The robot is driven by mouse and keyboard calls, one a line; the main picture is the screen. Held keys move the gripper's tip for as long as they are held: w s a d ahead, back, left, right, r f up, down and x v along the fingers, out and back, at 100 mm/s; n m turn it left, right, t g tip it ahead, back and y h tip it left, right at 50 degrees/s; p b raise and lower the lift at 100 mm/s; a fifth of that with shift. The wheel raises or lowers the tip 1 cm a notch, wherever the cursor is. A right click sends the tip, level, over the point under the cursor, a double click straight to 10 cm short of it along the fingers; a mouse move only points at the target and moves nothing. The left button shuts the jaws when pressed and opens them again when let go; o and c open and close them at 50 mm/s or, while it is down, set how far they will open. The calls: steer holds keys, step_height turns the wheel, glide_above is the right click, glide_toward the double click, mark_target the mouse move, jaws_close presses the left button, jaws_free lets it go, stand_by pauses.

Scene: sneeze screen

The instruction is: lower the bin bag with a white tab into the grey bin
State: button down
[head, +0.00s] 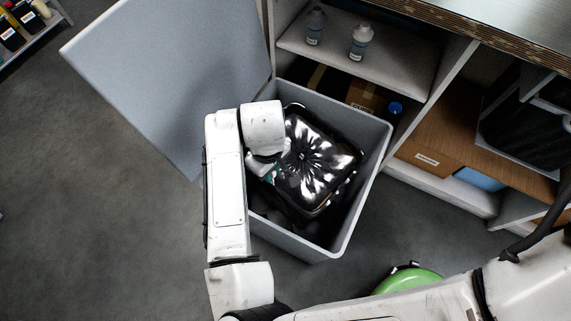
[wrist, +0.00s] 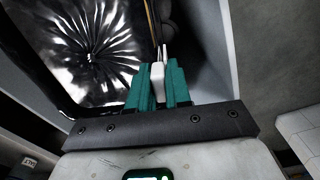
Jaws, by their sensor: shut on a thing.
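The shiny black bin bag (head: 318,165) is inside the mouth of the grey bin (head: 342,249) in the head view, with bare room beside it toward the bin's front. Its gathered top also shows in the wrist view (wrist: 88,45). My gripper (wrist: 157,75) has teal fingers shut on the white tab (wrist: 157,80) at the bag's edge. In the head view my gripper (head: 270,172) is mostly hidden by my own wrist at the bin's left side. The bag's underside is hidden, so I cannot tell whether it touches the bin floor.
Shelving with two bottles (head: 361,42) and cardboard boxes (head: 430,158) stands behind and right of the bin. A green round object (head: 408,280) lies in front. The floor at left is clear.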

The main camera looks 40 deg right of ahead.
stand_by(0.3)
steer(key=c, duration=1)
jaws_free()
steer(key=shift+f, duration=0.1)
step_height(320, 180, up, 11)
steer(key=shift+f+p, duration=0.1)
steer(key=shift+p, duration=0.75)
